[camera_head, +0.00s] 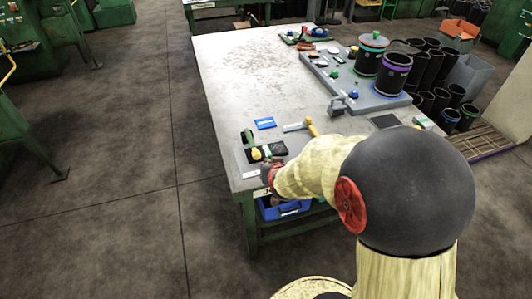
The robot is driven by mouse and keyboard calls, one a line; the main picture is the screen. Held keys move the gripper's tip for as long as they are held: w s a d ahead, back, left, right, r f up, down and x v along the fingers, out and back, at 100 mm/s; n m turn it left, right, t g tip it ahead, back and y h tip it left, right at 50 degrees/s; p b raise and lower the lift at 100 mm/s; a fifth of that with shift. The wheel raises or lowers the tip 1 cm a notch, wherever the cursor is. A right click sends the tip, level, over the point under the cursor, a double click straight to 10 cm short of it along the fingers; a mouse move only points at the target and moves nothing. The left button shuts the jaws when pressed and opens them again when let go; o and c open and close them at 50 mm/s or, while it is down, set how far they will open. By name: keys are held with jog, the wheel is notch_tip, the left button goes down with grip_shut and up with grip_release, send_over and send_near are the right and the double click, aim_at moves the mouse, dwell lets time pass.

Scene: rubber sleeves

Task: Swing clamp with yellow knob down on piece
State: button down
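A small fixture (246,158) sits at the near left corner of the table. A yellow knob (256,154) shows on it, beside a green part (248,138) that stands up behind. A dark block (274,149) lies to the right of the knob; I cannot tell whether this is the piece. The clamp is too small to read its exact angle. My gripper (267,173) is at the table's front edge, just in front of the knob and below it in the picture. My arm hides most of it, so its fingers and any contact are unclear.
A blue card (265,123) and a hammer-like tool with a yellow handle (311,127) lie behind the fixture. A grey board (371,102) with black sleeves stands farther right. A blue bin (284,208) is under the table's front edge. The table's far left is clear.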

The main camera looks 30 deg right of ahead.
jog(key=shift+s+a+f, duration=0.15)
jog(key=shift+s+f, duration=0.05)
jog(key=shift+s, duration=0.3)
jog(key=shift+s+a+f, duration=0.15)
jog(key=shift+s+a, duration=0.05)
jog(key=shift+s, duration=0.3)
jog(key=shift+s+a+f, duration=0.15)
jog(key=shift+s+f, duration=0.05)
jog(key=shift+s, duration=0.3)
